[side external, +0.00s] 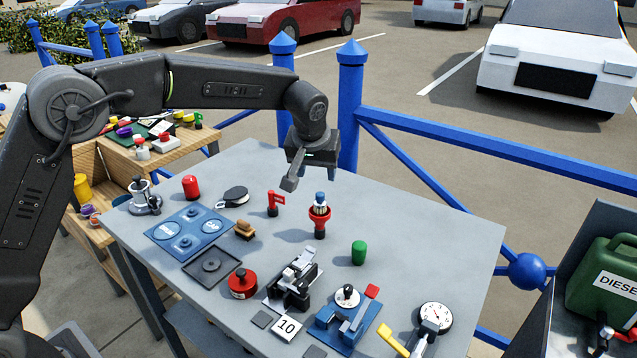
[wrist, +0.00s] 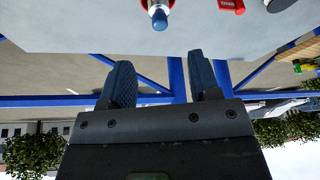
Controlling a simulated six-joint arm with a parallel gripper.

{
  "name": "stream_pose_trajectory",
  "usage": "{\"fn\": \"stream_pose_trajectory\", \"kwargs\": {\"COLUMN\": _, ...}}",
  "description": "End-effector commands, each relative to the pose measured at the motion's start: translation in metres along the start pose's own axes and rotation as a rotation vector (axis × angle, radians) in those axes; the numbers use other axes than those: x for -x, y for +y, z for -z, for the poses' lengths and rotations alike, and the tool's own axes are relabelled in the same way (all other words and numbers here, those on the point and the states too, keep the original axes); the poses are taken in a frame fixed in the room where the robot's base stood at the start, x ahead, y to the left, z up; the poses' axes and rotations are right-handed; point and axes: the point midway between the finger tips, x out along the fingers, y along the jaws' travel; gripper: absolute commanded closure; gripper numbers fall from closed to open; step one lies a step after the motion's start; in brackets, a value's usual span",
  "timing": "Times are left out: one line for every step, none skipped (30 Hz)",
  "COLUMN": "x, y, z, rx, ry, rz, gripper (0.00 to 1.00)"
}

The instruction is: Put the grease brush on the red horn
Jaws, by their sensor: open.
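A red flared piece on a dark foot, which looks like the red horn (side external: 319,214), stands upright near the table's middle. A white piece with a blue top (side external: 320,199) rises from it; I cannot tell whether this is part of the horn or a separate thing. Both also show at the wrist view's top edge, the blue top (wrist: 160,22) nearest. A small brown-and-tan block (side external: 245,230) may be the grease brush, but it is too small to be sure. My gripper (side external: 297,180) is open and empty, above the table behind the horn; its fingers also show in the wrist view (wrist: 162,78).
A small red flag piece (side external: 273,203) stands left of the horn, and a green cylinder (side external: 359,252) stands in front right. The table's back right is clear.

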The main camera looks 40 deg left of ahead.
Motion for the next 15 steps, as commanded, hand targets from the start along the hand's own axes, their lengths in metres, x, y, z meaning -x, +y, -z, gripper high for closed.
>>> {"fn": "stream_pose_trajectory", "kwargs": {"x": 0.009, "y": 0.0, "z": 0.0, "rx": 0.0, "ry": 0.001, "rz": -0.001, "gripper": 0.44}}
{"fn": "stream_pose_trajectory", "kwargs": {"x": 0.012, "y": 0.0, "z": 0.0, "rx": 0.0, "ry": 0.001, "rz": -0.001, "gripper": 0.44}}
{"fn": "stream_pose_trajectory", "kwargs": {"x": 0.016, "y": 0.0, "z": 0.0, "rx": -0.001, "ry": 0.001, "rz": -0.001, "gripper": 0.44}}
{"fn": "stream_pose_trajectory", "kwargs": {"x": 0.018, "y": 0.0, "z": 0.0, "rx": -0.001, "ry": 0.0, "rz": 0.0, "gripper": 0.44}}
{"fn": "stream_pose_trajectory", "kwargs": {"x": 0.021, "y": 0.0, "z": 0.0, "rx": 0.0, "ry": -0.001, "rz": 0.0, "gripper": 0.44}}
{"fn": "stream_pose_trajectory", "kwargs": {"x": 0.023, "y": 0.0, "z": 0.0, "rx": 0.0, "ry": -0.001, "rz": 0.0, "gripper": 0.44}}
{"fn": "stream_pose_trajectory", "kwargs": {"x": 0.024, "y": 0.0, "z": 0.0, "rx": 0.0, "ry": -0.001, "rz": 0.0, "gripper": 0.44}}
{"fn": "stream_pose_trajectory", "kwargs": {"x": 0.025, "y": 0.0, "z": 0.0, "rx": 0.0, "ry": -0.001, "rz": 0.0, "gripper": 0.44}}
{"fn": "stream_pose_trajectory", "kwargs": {"x": 0.026, "y": 0.0, "z": 0.0, "rx": 0.0, "ry": -0.001, "rz": 0.0, "gripper": 0.44}}
{"fn": "stream_pose_trajectory", "kwargs": {"x": 0.026, "y": 0.0, "z": 0.0, "rx": 0.0, "ry": -0.001, "rz": 0.0, "gripper": 0.44}}
{"fn": "stream_pose_trajectory", "kwargs": {"x": 0.026, "y": 0.0, "z": 0.0, "rx": 0.0, "ry": -0.001, "rz": 0.001, "gripper": 0.44}}
{"fn": "stream_pose_trajectory", "kwargs": {"x": 0.026, "y": 0.0, "z": 0.0, "rx": 0.0, "ry": -0.001, "rz": 0.0, "gripper": 0.44}}
{"fn": "stream_pose_trajectory", "kwargs": {"x": 0.027, "y": -0.001, "z": 0.0, "rx": -0.001, "ry": -0.001, "rz": 0.0, "gripper": 0.44}}
{"fn": "stream_pose_trajectory", "kwargs": {"x": 0.029, "y": -0.002, "z": -0.001, "rx": -0.002, "ry": 0.0, "rz": -0.001, "gripper": 0.44}}
{"fn": "stream_pose_trajectory", "kwargs": {"x": 0.033, "y": -0.005, "z": -0.002, "rx": -0.006, "ry": 0.0, "rz": -0.003, "gripper": 0.44}}
